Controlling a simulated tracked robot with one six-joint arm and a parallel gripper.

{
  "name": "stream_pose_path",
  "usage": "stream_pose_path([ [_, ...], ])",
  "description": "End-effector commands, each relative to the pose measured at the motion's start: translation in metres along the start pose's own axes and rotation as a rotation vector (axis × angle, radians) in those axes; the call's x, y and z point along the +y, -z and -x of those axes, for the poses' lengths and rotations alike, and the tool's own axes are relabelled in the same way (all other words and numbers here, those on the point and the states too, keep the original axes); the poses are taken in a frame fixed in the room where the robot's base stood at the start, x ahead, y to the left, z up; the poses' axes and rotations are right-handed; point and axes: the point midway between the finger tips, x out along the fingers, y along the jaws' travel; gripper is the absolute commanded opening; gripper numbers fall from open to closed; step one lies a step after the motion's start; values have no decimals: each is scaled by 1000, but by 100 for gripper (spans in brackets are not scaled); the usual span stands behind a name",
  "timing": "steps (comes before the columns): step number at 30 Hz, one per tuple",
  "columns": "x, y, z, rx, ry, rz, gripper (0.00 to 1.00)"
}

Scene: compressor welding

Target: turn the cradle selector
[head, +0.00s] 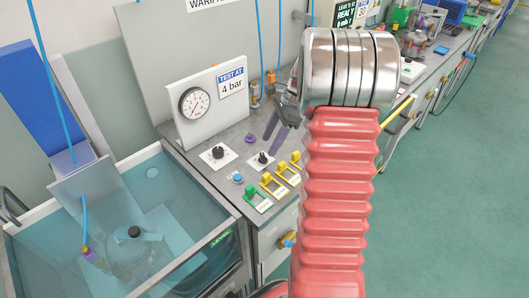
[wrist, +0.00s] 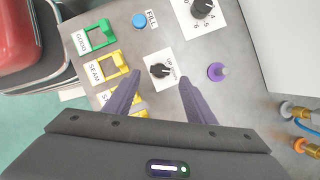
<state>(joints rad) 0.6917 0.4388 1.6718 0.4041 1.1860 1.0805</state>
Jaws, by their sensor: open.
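The cradle selector is a small black knob on a white plate, which seems to be lettered UP and DOWN; it sits on the grey console and shows in the wrist view (wrist: 160,71) and the head view (head: 262,158). My gripper (wrist: 159,77) is open, its two purple fingers apart with nothing between them. In the wrist picture the knob appears between the fingertips, one on each side. In the head view my gripper (head: 274,128) is above the console, just behind the knob; its height over the knob is hard to judge. Contact is not visible.
Close by are a larger black dial (wrist: 203,10), a purple knob (wrist: 217,71), a blue FILL button (wrist: 139,20) and green (head: 265,194) and yellow (head: 266,178) switches. A gauge panel (head: 212,106) stands behind. A water tank (head: 222,222) is at left.

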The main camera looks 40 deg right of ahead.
Motion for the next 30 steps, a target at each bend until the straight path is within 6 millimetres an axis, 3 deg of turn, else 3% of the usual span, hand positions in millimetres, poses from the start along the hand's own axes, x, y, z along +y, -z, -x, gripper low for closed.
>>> stream_pose_path([
  [6, 0, 0, -34, -1, -2, 0, 50],
  [12, 0, 0, -50, -1, 0, 1, 50],
  [22, 0, 0, -52, 0, 1, 0, 50],
  [30, 0, 0, -52, 0, 1, 0, 31],
])
